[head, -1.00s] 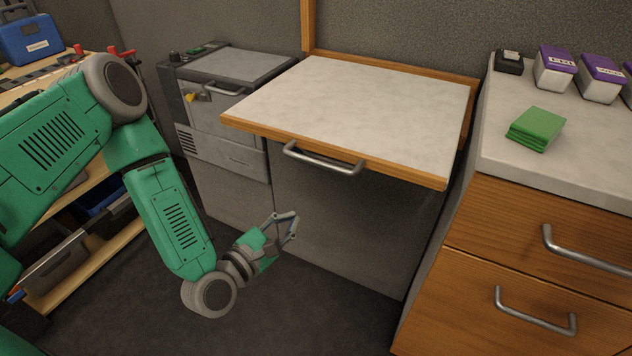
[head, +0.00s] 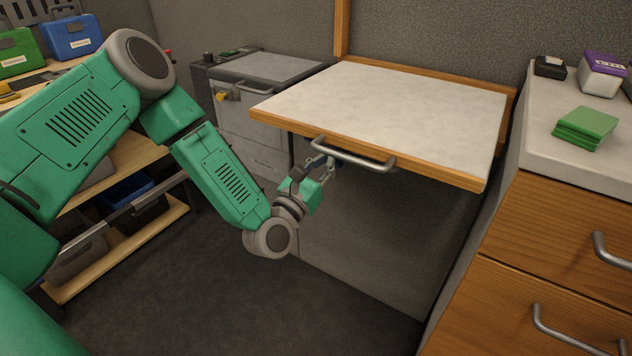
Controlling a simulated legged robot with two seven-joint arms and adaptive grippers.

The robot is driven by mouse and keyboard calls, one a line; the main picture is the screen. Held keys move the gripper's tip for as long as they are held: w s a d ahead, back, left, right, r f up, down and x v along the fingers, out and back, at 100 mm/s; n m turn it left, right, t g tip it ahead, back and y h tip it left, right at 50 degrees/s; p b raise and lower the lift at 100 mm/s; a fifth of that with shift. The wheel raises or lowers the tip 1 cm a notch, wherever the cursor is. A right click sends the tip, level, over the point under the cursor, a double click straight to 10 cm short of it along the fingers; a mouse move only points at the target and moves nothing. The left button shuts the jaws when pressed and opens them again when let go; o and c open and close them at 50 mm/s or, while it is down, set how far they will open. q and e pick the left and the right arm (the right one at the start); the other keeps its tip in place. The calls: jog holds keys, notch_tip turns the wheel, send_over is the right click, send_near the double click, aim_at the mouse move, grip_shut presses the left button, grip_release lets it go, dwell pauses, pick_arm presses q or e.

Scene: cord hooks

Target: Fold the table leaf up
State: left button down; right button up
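The table leaf (head: 400,108) has a pale speckled top and wooden edges. It lies out level, with its back edge at a wooden frame on the grey wall. A curved metal bar handle (head: 362,159) is fixed to its front edge. My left gripper (head: 327,164) is at the left end of this handle, just below the leaf's front edge. Its fingers are small and overlap the handle's end in the picture, so I cannot tell whether they touch or grip it. My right gripper is not in view.
A grey machine (head: 262,100) stands left of the leaf. A wooden drawer cabinet (head: 545,245) with a pale top stands close on the right, holding a green stack (head: 585,128). A wooden shelf unit (head: 120,255) is at left. The dark floor (head: 240,310) in front is clear.

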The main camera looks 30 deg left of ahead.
pick_arm(q)
jog(key=shift+s+r, duration=0.1)
jog(key=shift+r, duration=1.35)
